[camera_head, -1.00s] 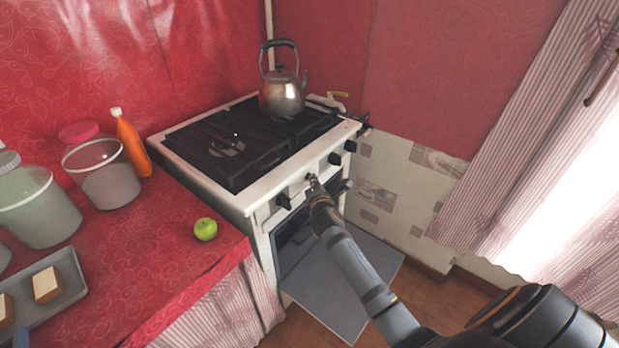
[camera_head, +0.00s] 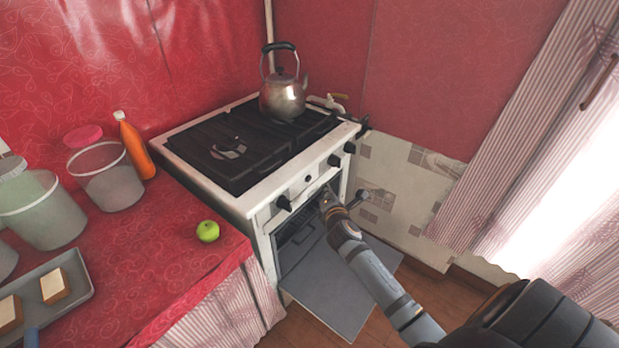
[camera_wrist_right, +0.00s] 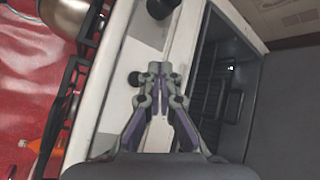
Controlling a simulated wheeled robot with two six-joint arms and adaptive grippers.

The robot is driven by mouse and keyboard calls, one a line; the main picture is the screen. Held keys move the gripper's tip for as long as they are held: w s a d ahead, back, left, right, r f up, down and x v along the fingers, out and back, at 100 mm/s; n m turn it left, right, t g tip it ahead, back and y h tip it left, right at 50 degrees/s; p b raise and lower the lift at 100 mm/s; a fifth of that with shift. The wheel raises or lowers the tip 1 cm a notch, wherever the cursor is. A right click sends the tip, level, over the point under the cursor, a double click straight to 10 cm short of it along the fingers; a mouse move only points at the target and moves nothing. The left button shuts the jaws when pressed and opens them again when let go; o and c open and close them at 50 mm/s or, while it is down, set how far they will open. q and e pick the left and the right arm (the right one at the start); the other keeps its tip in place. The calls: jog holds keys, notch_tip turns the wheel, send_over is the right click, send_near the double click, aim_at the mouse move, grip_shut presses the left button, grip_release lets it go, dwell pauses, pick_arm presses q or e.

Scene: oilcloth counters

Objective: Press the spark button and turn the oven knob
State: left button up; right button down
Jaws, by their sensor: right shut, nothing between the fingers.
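The white stove (camera_head: 240,204) stands in the corner, its oven door (camera_head: 335,290) open downward. A small dark round button (camera_head: 308,179) sits mid-panel, likely the spark button; it also shows in the right wrist view (camera_wrist_right: 134,78). One knob shows at the top of the wrist view (camera_wrist_right: 160,8). Which is the oven knob I cannot tell. My right gripper (camera_head: 326,192) is shut and empty, just below and right of the button, apart from it. My left gripper is out of view.
A kettle (camera_head: 283,98) stands on the stove's back right. The red counter at left holds a green apple (camera_head: 207,231), an orange bottle (camera_head: 134,148), clear jars (camera_head: 108,182) and a tray (camera_head: 78,296) with bread. A curtain (camera_head: 520,130) hangs at right.

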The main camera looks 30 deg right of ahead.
jog(key=shift+s+d, duration=0.25)
jog(key=shift+s, duration=0.5)
